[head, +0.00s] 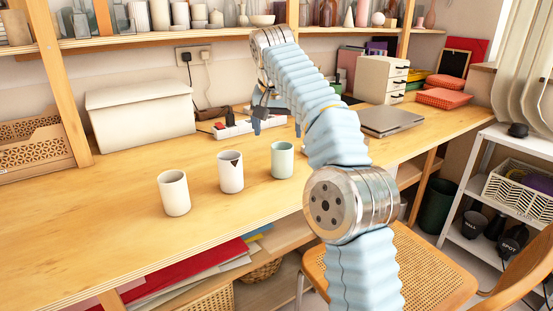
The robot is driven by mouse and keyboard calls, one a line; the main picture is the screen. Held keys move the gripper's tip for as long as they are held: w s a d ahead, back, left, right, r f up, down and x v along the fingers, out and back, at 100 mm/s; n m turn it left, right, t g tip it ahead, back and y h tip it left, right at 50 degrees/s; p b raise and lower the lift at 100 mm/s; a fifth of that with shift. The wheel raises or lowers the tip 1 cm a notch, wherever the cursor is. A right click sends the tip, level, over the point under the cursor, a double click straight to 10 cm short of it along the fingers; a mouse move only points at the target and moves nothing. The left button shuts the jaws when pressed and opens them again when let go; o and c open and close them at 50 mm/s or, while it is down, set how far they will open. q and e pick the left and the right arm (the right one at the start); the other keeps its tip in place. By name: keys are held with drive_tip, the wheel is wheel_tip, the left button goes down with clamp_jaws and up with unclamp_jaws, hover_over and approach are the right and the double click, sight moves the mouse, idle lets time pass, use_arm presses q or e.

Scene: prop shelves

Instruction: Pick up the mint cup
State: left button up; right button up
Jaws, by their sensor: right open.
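The mint cup (283,161) stands upright on the wooden worktop, rightmost in a row of three cups. My right gripper (277,129) is open and empty, its fingers pointing down. In the picture its fingertips show just above the mint cup; I cannot tell the exact gap in depth. My right arm comes in from the lower right and hides part of the worktop. My left gripper is out of view.
A white cup with a dark chip-like mark (231,173) stands left of the mint cup, and a plain cream cup (174,194) farther left. Behind are a power strip (233,128) and a white lidded box (141,115). A closed laptop (388,121) lies right of my arm. The front-left worktop is clear.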

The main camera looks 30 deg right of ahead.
sight(282, 157)
drive_tip(key=x, duration=0.7)
drive_tip(key=shift+d, duration=0.1)
drive_tip(key=x, duration=0.5)
drive_tip(key=shift+d+f, duration=0.15)
drive_tip(key=shift+d, duration=0.2)
drive_tip(key=shift+c, duration=0.2)
drive_tip(key=c, duration=1.1)
